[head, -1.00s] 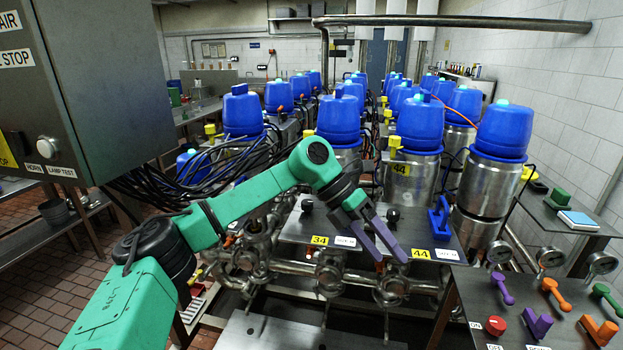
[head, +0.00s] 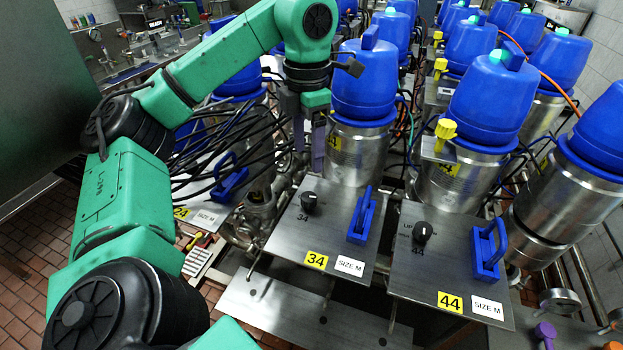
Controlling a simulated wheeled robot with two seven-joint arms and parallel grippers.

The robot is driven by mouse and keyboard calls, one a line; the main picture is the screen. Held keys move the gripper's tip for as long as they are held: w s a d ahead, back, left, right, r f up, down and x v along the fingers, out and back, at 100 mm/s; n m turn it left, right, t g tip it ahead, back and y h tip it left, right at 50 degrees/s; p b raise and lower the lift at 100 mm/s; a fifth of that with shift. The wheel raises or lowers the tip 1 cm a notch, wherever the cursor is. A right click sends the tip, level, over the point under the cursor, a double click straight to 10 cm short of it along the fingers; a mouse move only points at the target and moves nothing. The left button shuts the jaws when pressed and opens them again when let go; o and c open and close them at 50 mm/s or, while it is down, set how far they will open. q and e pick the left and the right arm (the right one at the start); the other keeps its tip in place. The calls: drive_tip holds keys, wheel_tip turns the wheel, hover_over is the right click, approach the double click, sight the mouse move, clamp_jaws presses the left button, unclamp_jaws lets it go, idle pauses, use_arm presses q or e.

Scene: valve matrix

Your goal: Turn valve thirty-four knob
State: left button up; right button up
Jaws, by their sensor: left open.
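The valve thirty-four knob (head: 309,201) is a small black knob on a grey metal plate (head: 290,239). The plate carries a yellow 34 label (head: 316,260), and "34" is also printed under the knob. My left gripper (head: 309,160) points down with its purple fingers apart and empty. In the picture it is just above the knob, and no contact shows. A blue handle (head: 361,216) stands on the same plate to the right of the knob. My right gripper is not in view.
The neighbouring plate has a black knob 44 (head: 422,232) and a blue handle (head: 488,250). Steel valve bodies with blue caps (head: 364,80) stand close behind the plates. Black cables (head: 236,135) hang behind and left of my gripper. A plate labelled 24 (head: 203,217) lies left.

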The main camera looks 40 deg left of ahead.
use_arm(q)
drive_tip(key=b, duration=0.4)
hover_over(308, 197)
drive_tip(key=f, duration=0.4)
drive_tip(key=s+f, duration=0.1)
drive_tip(key=f, duration=0.1)
drive_tip(key=shift+d, duration=0.2)
drive_tip(key=shift+w+a+f+b, duration=0.1)
drive_tip(key=shift+w+f+b, duration=0.15)
drive_tip(key=shift+f, duration=0.35)
drive_tip(key=shift+w+f+b, duration=0.1)
drive_tip(key=shift+f+b, duration=0.15)
drive_tip(key=shift+f, duration=0.35)
drive_tip(key=shift+w+a+f+p, duration=0.15)
drive_tip(key=shift+w+f+p, duration=0.15)
drive_tip(key=shift+f, duration=0.25)
drive_tip(key=shift+w+a+f+p, duration=0.15)
drive_tip(key=shift+w+f, duration=0.15)
drive_tip(key=shift+f, duration=0.25)
drive_tip(key=shift+d+f, duration=0.1)
drive_tip(key=shift+f, duration=0.25)
drive_tip(key=shift+s+d, duration=0.15)
drive_tip(key=shift+s, duration=0.3)
drive_tip(key=c, duration=0.5)
drive_tip(key=shift+w, duration=0.1)
clamp_jaws()
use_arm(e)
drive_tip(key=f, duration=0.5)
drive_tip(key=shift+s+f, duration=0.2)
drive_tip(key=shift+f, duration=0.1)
